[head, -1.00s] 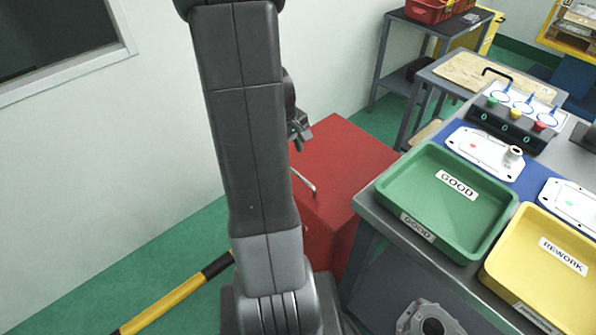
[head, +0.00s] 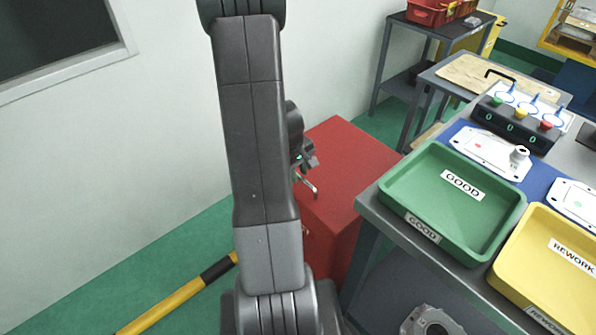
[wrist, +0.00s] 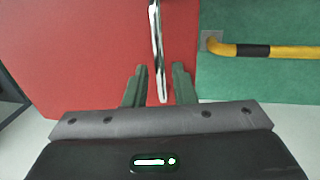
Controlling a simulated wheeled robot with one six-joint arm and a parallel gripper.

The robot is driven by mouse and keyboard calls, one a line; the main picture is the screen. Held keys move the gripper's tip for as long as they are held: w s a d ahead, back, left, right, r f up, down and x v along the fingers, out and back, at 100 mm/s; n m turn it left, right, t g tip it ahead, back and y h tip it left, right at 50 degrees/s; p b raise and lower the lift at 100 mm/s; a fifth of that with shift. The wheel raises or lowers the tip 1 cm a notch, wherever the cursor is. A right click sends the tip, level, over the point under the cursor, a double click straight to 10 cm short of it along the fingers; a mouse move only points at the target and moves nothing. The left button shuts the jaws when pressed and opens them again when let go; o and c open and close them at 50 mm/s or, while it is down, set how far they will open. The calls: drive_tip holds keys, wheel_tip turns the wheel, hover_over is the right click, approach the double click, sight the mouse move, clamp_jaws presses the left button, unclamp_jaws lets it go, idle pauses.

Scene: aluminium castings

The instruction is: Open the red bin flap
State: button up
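The red bin (head: 345,165) stands on the floor between the wall and the work table, and its flat top is the flap, lying closed. A silver bar handle (head: 308,184) sits near the flap's left edge. My gripper (head: 309,157) is just above the handle in the head view, partly hidden by my arm. In the wrist view the two fingers of my gripper (wrist: 160,75) are apart, with the end of the silver handle (wrist: 155,40) in the gap between them. Whether the fingers touch the handle is not clear.
A green GOOD tray (head: 440,215) and a yellow REWORK tray (head: 555,255) sit on the work table right of the bin. A yellow and black floor rail (head: 180,298) lies at the left. A white wall (head: 170,120) stands behind.

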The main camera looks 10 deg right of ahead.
clamp_jaws()
drive_tip(key=shift+r, duration=0.15)
